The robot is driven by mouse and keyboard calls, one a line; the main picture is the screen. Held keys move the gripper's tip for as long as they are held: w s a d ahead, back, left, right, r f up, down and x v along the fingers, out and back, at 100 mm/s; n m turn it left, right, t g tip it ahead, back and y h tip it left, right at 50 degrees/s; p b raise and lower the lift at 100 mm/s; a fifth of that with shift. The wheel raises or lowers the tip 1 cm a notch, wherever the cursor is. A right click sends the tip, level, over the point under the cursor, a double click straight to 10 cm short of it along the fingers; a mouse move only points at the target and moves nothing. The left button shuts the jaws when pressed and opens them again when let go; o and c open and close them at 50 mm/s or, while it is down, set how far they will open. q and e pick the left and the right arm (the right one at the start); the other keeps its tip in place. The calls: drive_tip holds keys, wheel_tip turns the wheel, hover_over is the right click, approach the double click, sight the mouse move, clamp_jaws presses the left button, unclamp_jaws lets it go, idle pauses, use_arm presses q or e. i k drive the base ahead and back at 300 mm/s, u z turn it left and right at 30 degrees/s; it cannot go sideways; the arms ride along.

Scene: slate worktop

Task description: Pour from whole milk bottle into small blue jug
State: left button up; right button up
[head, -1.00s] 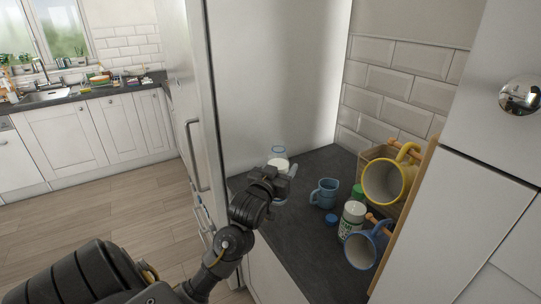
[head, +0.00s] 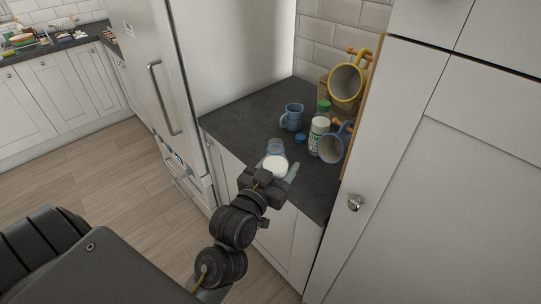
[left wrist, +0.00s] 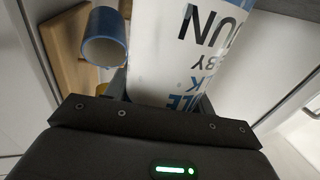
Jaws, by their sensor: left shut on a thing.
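My left gripper (head: 264,184) is shut on the whole milk bottle (head: 275,163), a clear bottle with white milk inside and no cap on its top. The bottle looks about upright, near the worktop's front edge. Its printed label (left wrist: 190,45) fills the upper middle of the left wrist view. The small blue jug (head: 291,117) stands upright on the worktop, farther back than the bottle and apart from it. The inside of the jug cannot be made out. My right gripper is not in view.
A blue cap (head: 300,139) lies on the slate worktop (head: 240,119). A blue mug (head: 333,148) and a yellow mug (head: 346,83) hang at the right. The fridge (head: 170,75) stands left; the worktop left of the jug is clear.

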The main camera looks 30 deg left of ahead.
sight(293, 114)
drive_tip(key=k, duration=0.5)
drive_tip(key=u, duration=2.35)
drive_tip(key=i, duration=0.65)
drive_tip(key=z, duration=1.95)
